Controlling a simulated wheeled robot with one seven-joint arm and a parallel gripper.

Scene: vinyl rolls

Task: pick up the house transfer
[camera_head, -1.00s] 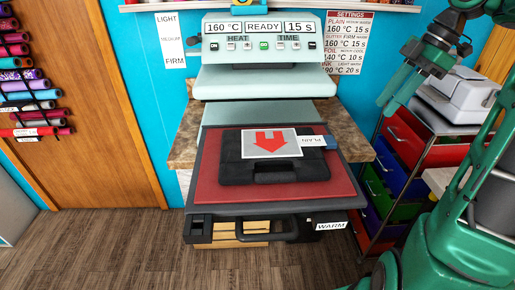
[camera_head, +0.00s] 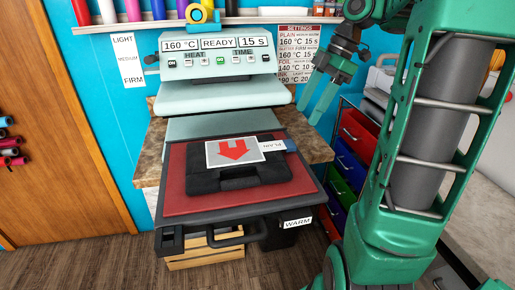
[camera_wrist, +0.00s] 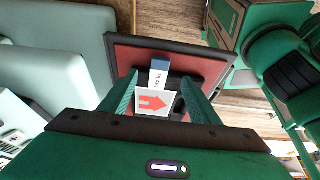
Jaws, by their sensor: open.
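The house transfer looks to be the pale sheet with a red house-like arrow shape (camera_head: 233,151). It lies on a black folded item (camera_head: 240,178) on the red pad of the heat press (camera_head: 185,198). A tag reading "PLAIN" (camera_head: 273,145) with a blue end sits at its right edge. In the wrist view the sheet (camera_wrist: 152,103) shows between my two fingers, farther off than the fingertips. My gripper (camera_head: 322,95) is open and empty, above and to the right of the press in the head view; it also shows in the wrist view (camera_wrist: 165,85).
The press's raised upper plate and control panel (camera_head: 216,55) stand behind the pad. A drawer cart (camera_head: 350,150) stands to the right. A shelf (camera_head: 110,27) runs along the blue wall.

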